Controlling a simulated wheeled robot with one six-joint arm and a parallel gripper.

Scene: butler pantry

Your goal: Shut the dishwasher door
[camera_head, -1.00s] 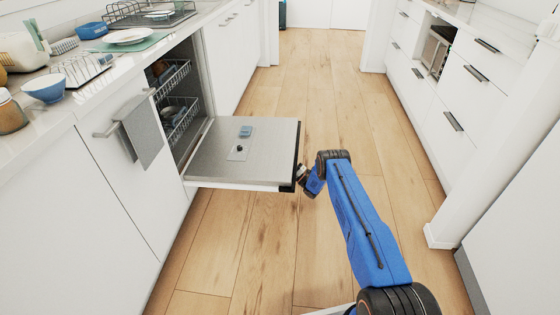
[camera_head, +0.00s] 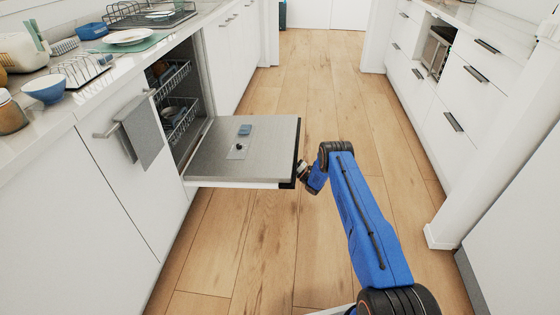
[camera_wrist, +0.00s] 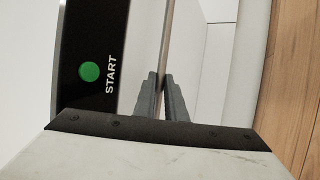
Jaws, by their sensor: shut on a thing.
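The dishwasher door (camera_head: 213,160) is open and folded down, close to level, over the floor on the left of the aisle. My gripper (camera_head: 301,170) is at the door's outer edge in the head view. In the wrist view, the fingers of my gripper (camera_wrist: 161,85) are closed around a thin metal handle bar (camera_wrist: 167,35). Beside it is a black control strip (camera_wrist: 90,35) with a green START button (camera_wrist: 89,71). The far side of the handle is hidden in the head view.
Inside the dishwasher, racks (camera_head: 174,78) hold dishes and look pushed in. A grey towel (camera_head: 140,130) hangs on the cabinet to the near left. Drawers (camera_head: 465,95) line the right side. The wooden floor (camera_head: 255,240) is clear.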

